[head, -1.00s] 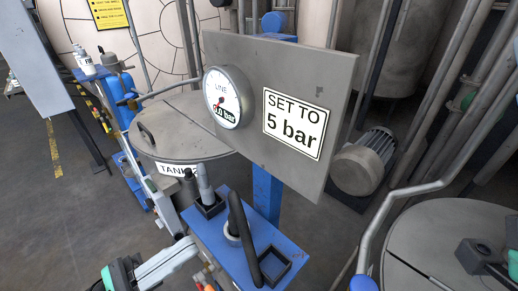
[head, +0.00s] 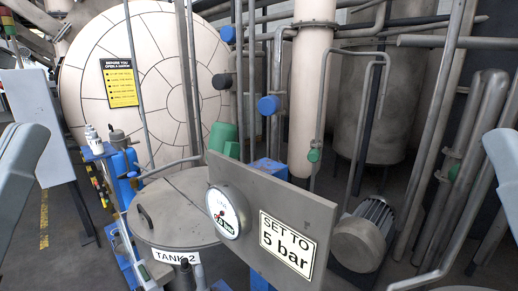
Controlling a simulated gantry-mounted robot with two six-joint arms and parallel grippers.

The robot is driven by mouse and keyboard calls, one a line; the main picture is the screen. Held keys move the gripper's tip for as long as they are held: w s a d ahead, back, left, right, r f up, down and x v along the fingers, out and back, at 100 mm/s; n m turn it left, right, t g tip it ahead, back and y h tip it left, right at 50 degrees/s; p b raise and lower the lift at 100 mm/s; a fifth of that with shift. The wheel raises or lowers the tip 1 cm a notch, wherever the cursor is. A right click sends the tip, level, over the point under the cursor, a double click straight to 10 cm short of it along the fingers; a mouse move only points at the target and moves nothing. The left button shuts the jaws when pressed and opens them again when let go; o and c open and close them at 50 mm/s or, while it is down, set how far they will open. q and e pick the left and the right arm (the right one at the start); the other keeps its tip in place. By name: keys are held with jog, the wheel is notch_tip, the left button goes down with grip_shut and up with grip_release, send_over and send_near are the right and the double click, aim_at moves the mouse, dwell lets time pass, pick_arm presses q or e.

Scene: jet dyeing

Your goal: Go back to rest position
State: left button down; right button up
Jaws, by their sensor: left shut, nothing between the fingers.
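No gripper fingers show in the head view now. A pale grey part of my left arm is at the left edge, and a similar part of my right arm is at the right edge. The fingers of both are out of sight. Both arm parts are clear of the panel (head: 325,215) in the middle. The panel carries a round pressure gauge (head: 228,211) and a sign (head: 287,245) reading "SET TO 5 bar". The gauge reading is too small to tell.
The grey lidded tank (head: 180,215) labelled TANK 2 stands left of the panel. A motor (head: 367,232) is to the right. Pipes (head: 440,150) stand close together at the right. A large round vessel (head: 150,65) fills the back left. Open floor shows at the left.

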notch_tip(320, 180, up, 30)
jog(key=p, duration=2.7)
notch_tip(320, 180, down, 58)
jog(key=b, duration=5.7)
jog(key=shift+r+b, duration=0.15)
jog(key=shift+b, duration=0.25)
